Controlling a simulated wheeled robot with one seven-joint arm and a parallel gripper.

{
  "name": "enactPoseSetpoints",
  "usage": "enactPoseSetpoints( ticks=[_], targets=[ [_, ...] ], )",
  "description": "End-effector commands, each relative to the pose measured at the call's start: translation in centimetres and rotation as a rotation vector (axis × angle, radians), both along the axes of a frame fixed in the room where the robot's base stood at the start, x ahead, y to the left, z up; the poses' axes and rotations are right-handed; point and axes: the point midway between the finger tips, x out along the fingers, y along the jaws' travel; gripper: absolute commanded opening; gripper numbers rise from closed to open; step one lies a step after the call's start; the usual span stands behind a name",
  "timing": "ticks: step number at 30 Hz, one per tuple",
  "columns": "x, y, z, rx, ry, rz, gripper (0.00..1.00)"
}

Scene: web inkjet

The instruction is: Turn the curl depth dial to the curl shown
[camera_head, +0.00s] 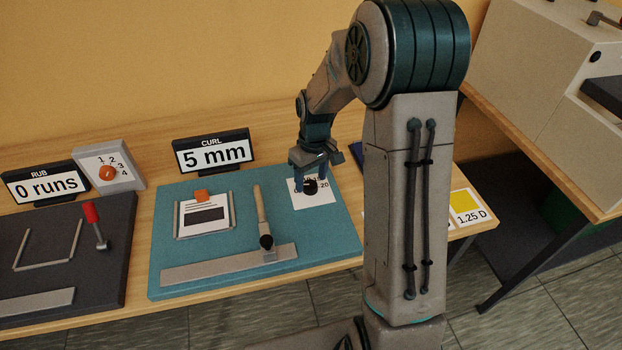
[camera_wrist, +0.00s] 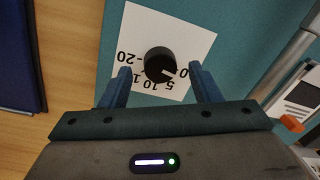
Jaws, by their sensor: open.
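The curl depth dial (camera_head: 311,187) is a black round knob on a white square plate on the teal board. In the wrist view the dial (camera_wrist: 158,62) has a white pointer mark aimed toward the lower right, close to the 0. The scale reads upside down there, with 0, 5, 10 and 20 legible and 15 partly hidden. A sign reading "CURL 5 mm" (camera_head: 213,153) stands behind the board. My gripper (camera_head: 310,177) is open above the plate. In the wrist view its fingers (camera_wrist: 159,72) lie on either side of the knob, apart from it.
The teal board (camera_head: 340,235) also bears a framed card (camera_head: 204,214), a lever (camera_head: 261,210) and a grey bar (camera_head: 228,265).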

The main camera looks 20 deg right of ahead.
Motion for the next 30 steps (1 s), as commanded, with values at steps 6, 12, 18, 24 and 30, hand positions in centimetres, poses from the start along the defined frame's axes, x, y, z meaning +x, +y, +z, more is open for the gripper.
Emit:
enactPoseSetpoints(
  ticks=[6,12,18,24,30],
  targets=[
    [-0.05,0.10,-1.41,0.000,0.000,0.000,0.57],
    [-0.03,0.10,-1.49,-0.001,-0.001,0.000,0.57],
    [-0.04,0.09,-1.47,-0.001,-0.001,0.000,0.18],
    [-0.05,0.11,-1.46,0.000,-0.001,-0.003,0.12],
    [-0.06,0.13,-1.51,-0.001,-0.001,-0.047,0.12]
  ],
)
